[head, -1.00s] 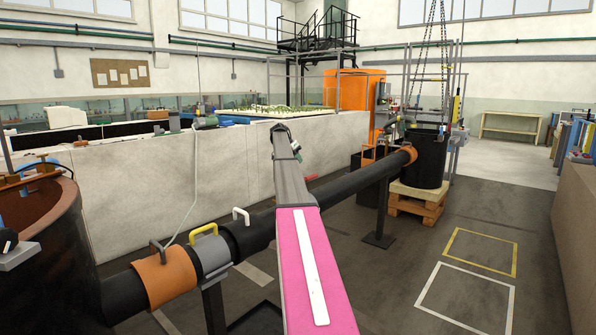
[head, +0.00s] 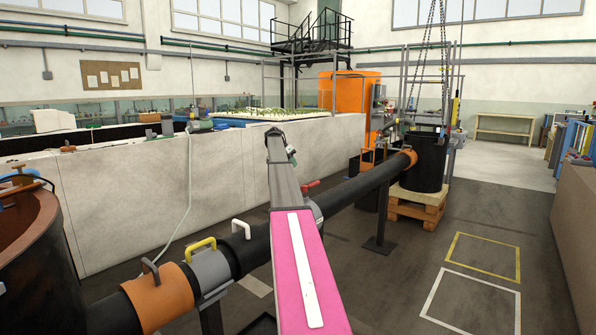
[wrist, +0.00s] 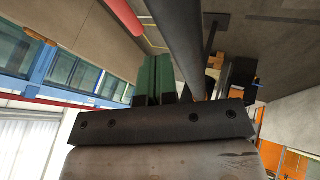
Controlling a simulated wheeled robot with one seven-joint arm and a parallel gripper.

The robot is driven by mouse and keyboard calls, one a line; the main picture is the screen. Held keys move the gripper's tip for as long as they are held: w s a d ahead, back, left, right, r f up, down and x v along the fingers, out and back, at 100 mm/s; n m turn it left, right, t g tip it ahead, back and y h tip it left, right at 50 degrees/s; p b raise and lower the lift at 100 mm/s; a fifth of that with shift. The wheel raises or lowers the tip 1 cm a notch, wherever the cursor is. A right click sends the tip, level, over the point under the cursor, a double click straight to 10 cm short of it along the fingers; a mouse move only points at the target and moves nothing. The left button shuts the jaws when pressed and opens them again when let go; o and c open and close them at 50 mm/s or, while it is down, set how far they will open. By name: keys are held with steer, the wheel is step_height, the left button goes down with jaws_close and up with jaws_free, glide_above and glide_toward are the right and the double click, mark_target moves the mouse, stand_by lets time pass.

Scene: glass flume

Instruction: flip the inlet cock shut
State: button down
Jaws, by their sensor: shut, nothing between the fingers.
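The inlet cock's red lever (head: 311,185) shows in the head view just right of my arm, beside a grey fitting on the long black pipe (head: 345,187). My arm hides part of that fitting. In the wrist view my gripper (wrist: 157,68) has its green fingers together with nothing between them. A small red piece (wrist: 140,8) shows at the top of the wrist view beside a dark pipe, beyond the fingers and apart from them; it looks like the lever.
A pale channel wall (head: 130,205) runs behind the pipe. White (head: 240,228) and yellow (head: 201,247) handles stand on the pipe at left, near an orange collar (head: 160,296). A black bin (head: 424,163) stands on a pallet (head: 416,207). The floor at right is open.

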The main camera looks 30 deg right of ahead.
mark_target(311, 186)
steer(key=s+d+f, duration=0.5)
steer(key=s+f, duration=0.1)
steer(key=f, duration=0.2)
steer(key=shift+d, duration=0.35)
